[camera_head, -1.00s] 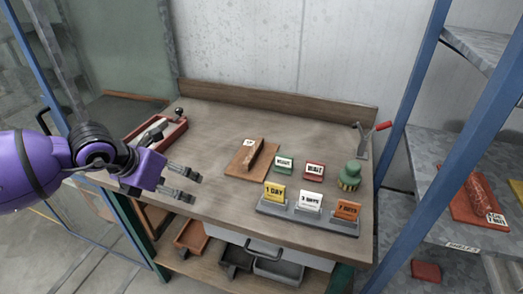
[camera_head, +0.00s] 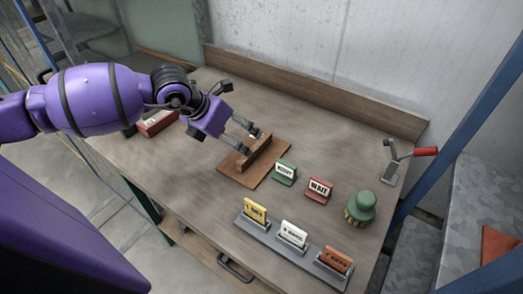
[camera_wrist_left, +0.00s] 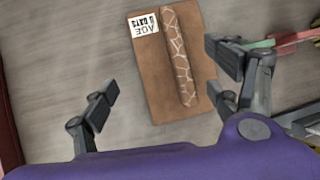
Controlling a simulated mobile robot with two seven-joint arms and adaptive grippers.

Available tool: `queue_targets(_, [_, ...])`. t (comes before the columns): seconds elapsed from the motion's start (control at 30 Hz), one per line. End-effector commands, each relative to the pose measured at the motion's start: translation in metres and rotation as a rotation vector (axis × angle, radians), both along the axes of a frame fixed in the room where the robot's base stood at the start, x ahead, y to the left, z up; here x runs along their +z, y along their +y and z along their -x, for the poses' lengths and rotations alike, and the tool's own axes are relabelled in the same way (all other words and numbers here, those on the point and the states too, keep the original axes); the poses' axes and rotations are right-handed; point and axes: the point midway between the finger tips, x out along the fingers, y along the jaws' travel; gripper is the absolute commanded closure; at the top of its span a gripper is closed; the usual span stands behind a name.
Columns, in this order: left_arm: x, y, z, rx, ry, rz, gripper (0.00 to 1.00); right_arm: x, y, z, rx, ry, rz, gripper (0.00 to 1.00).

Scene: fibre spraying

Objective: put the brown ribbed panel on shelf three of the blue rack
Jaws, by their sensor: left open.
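The brown ribbed panel (camera_head: 234,176) lies flat on the workbench, a brown board with one raised rib. In the left wrist view the panel (camera_wrist_left: 151,85) shows a pale mesh pattern on its rib (camera_wrist_left: 177,60) and a white tag (camera_wrist_left: 143,24) at one corner. My left gripper (camera_head: 246,141) is open at the panel, its fingers near the rib's far left end. In the wrist view its fingers stand apart on either side of the panel, with nothing held. The blue rack (camera_head: 462,130) is at the right, with a grey shelf (camera_head: 475,205). My right gripper is not in view.
Green (camera_head: 285,173) and red (camera_head: 318,189) signs and a green knobbed stamp (camera_head: 361,205) stand right of the panel. A grey holder with yellow, white and orange cards (camera_head: 292,236) is in front. A red-handled clamp (camera_head: 400,157) is at the bench's right. A reddish piece (camera_head: 500,243) lies on the shelf.

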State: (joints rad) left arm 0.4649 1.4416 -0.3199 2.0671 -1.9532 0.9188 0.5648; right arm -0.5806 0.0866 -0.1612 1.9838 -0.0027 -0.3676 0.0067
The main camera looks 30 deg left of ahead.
Motion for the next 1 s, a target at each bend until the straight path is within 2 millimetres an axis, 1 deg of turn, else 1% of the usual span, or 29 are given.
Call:
queue_targets(0.03, [-0.006, -0.003, -0.003, 0.0, 0.002, 0.003, 0.18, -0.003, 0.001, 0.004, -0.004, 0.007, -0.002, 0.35])
queue_targets(0.1, [-0.012, -0.004, -0.007, 0.0, 0.0, 0.002, 0.18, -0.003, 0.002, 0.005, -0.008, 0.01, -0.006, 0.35])
queue_targets(0.3, [-0.034, -0.015, -0.02, -0.001, -0.002, 0.003, 0.18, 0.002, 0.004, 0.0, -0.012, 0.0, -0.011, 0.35])
queue_targets(0.4, [-0.046, -0.017, -0.026, 0.0, -0.001, 0.002, 0.18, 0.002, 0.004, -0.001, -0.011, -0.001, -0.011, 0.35])
queue_targets(0.53, [-0.053, -0.018, -0.029, 0.0, -0.001, 0.001, 0.18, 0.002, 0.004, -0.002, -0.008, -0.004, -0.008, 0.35])
queue_targets(0.7, [-0.053, -0.018, -0.029, -0.001, 0.0, 0.0, 0.18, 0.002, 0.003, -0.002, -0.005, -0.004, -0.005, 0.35])
queue_targets(0.73, [-0.053, -0.018, -0.029, -0.001, 0.0, 0.0, 0.2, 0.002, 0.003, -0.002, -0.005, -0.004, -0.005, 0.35])
queue_targets(0.77, [-0.053, -0.018, -0.029, -0.001, 0.0, 0.0, 0.24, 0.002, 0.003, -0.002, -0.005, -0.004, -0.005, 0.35])
queue_targets(1.0, [-0.053, -0.018, -0.029, 0.0, 0.0, 0.0, 0.55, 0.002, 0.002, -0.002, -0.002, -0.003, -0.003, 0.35])
